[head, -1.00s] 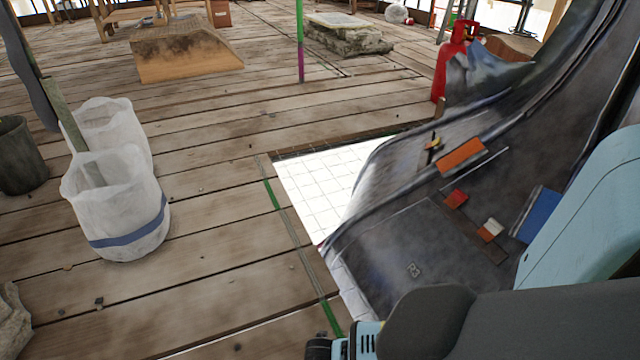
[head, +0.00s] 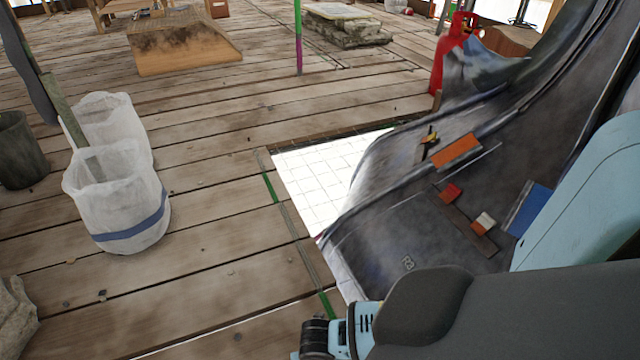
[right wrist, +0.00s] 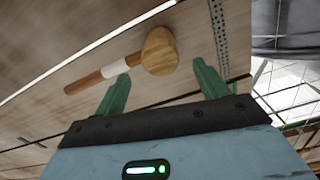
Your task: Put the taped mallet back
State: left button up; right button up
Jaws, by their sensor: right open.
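The taped mallet (right wrist: 160,51) shows in the right wrist view, with a round wooden head and a brown handle with a white band of tape. It lies on a pale wooden surface, its handle pointing left. My right gripper (right wrist: 164,74) is open, its two green fingers apart and pointing toward the mallet. One fingertip is near the taped part and the other is right of the head. Nothing is between the fingers; I cannot tell the exact gap to the mallet. The head view shows my right arm but not the mallet or either gripper's fingers.
A dark draped sheet (head: 380,245) holds several small items, including an orange block (head: 456,151). A white gridded panel (head: 315,185) lies beside it. White bags (head: 118,205) and a dark bucket (head: 18,150) stand left. A red canister (head: 447,65) is behind. Plank floor between is mostly clear.

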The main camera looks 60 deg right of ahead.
notch_tip(320, 180, up, 7)
jog(key=p, duration=0.3)
jog(key=shift+r, duration=0.2)
